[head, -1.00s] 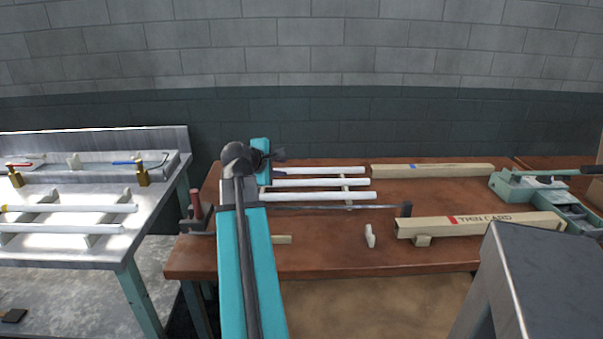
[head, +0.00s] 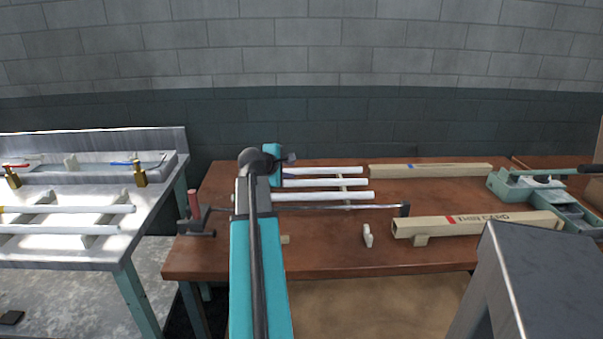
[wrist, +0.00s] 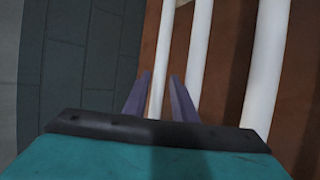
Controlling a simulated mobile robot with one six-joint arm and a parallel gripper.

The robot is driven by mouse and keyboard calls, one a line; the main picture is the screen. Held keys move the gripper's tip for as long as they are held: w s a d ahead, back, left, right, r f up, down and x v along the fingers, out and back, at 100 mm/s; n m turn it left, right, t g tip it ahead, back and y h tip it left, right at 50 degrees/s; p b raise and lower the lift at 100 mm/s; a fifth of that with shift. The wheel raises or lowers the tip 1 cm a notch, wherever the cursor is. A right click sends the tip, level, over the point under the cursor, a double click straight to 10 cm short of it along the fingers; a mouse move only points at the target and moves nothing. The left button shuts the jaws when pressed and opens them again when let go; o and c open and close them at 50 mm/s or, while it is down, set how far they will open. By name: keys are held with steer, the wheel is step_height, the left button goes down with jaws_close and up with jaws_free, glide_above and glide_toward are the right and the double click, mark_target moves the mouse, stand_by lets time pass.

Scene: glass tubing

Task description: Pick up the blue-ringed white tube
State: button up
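Three white tubes lie side by side on the brown bench: a far one (head: 325,170), a middle one (head: 335,183) and a near one (head: 320,196). I cannot clearly make out a blue ring on any of them; their left ends are partly behind my arm. My gripper (head: 290,157) is above the left end of the far tube. In the wrist view my gripper (wrist: 162,92) is open, its two fingers apart. The leftmost tube (wrist: 164,55) there runs between the fingers in the picture; I cannot tell its depth. The other two tubes lie to the right.
A long cardboard box (head: 430,170) lies right of the tubes, and another (head: 475,225) in front. A thin metal rod (head: 350,207) lies before the tubes. The block wall (head: 350,120) is behind.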

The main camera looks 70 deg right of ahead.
mark_target(296, 171)
stand_by(0.3)
steer(key=shift+x, duration=2.6)
jaws_close()
